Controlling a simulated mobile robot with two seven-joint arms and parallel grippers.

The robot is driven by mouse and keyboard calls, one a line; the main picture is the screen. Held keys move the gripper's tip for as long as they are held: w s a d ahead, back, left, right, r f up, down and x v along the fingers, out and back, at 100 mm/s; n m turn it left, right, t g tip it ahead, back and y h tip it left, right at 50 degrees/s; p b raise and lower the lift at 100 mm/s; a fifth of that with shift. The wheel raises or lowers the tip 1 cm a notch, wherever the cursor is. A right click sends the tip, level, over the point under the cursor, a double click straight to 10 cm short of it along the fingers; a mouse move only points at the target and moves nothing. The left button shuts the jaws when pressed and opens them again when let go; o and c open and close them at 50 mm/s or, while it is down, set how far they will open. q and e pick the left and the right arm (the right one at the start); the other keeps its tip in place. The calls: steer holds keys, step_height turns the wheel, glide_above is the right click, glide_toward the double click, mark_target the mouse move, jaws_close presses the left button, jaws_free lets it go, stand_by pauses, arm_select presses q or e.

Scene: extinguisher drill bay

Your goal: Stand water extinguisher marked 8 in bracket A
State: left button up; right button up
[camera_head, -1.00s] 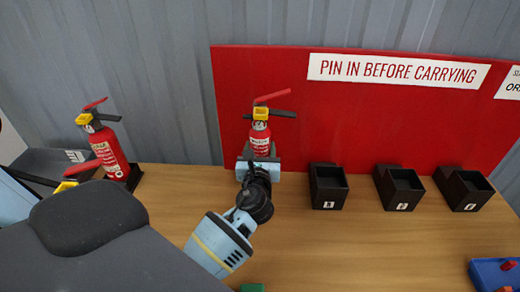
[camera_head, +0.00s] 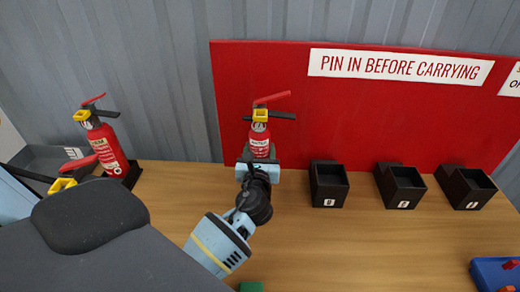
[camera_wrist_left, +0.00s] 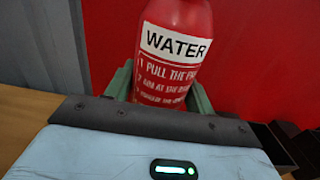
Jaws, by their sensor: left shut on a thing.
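The red water extinguisher (camera_head: 259,140) is upright in front of the red board, with a red lever, black handle and yellow piece on top. My left gripper (camera_head: 259,164) is shut around its body. In the left wrist view the green-grey fingers flank the extinguisher (camera_wrist_left: 173,60), whose label reads WATER. Its number is not readable, and its base is hidden behind the gripper. Bracket A (camera_head: 466,180) appears to be the rightmost of three black open boxes; its small label looks like an A. It looks empty, well right of my gripper. My right gripper is not in view.
Two other black brackets (camera_head: 328,184) (camera_head: 399,184) stand left of bracket A. Another red extinguisher (camera_head: 108,148) stands in a dark holder at left, with a further one partly hidden below it. A blue tray (camera_head: 492,275) is at bottom right. The wooden table front is mostly clear.

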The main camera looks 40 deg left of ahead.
arm_select(q)
steer(key=shift+w+r, duration=0.1)
steer(key=shift+r, duration=0.15)
steer(key=o, duration=1.5)
steer(key=shift+o, duration=0.3)
steer(key=shift+f, duration=0.35)
steer(key=shift+v, duration=4)
steer(key=shift+r, duration=0.2)
